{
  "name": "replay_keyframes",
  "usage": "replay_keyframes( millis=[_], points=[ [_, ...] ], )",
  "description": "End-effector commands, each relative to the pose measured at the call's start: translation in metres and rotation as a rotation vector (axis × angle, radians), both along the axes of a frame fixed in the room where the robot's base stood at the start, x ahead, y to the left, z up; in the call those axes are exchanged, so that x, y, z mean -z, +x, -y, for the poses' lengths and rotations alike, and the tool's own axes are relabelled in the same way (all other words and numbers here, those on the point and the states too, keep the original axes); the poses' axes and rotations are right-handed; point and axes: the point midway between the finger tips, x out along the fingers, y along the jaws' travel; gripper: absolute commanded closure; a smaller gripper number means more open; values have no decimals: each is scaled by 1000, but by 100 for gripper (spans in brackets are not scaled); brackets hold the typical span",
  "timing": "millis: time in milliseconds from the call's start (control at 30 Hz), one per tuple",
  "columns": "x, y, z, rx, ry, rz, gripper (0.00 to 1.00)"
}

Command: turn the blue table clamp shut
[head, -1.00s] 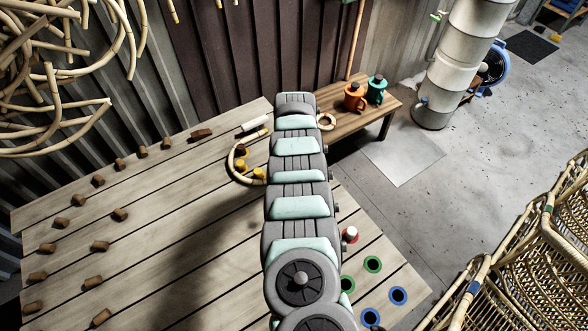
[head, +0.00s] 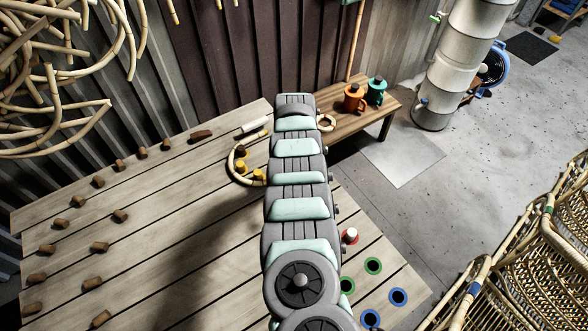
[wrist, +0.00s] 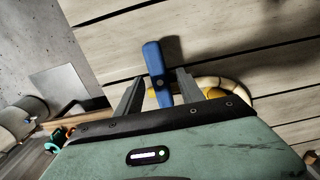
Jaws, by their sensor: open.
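The blue table clamp's handle (wrist: 153,58) shows in the wrist view as a long blue bar with a round pivot at its middle. It lies over the plank table (wrist: 210,60), near the table's edge. My gripper (wrist: 159,76) is open, with one finger on each side of the blue bar. I cannot tell whether either finger touches it. In the head view my arm covers both the blue clamp and my gripper.
A bent rattan piece (head: 232,165) with yellow clamps (head: 242,168) lies beside my arm, close to the gripper. Green and blue rings (head: 398,296) lie at the front right.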

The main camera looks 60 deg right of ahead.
Motion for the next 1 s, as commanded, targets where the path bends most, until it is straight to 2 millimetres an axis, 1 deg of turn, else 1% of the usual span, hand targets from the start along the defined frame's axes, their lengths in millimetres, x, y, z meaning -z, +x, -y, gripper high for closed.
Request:
replay_keyframes(
  millis=[67, 167, 267, 400, 600, 700, 800, 1000],
  points=[
    [-3, 0, 0, 0, 0, 0, 55],
    [-14, 1, 0, -1, -1, 0, 55],
    [-32, 2, -1, -1, -1, 2, 55],
    [-63, 3, 0, -1, -5, 5, 55],
    [-94, 1, 0, -1, -1, 2, 55],
    [-103, 1, 0, -1, -1, 0, 55],
    [-107, 0, 0, 0, -1, 0, 55],
    [-108, 0, 0, 0, 0, 0, 55]
  ],
)
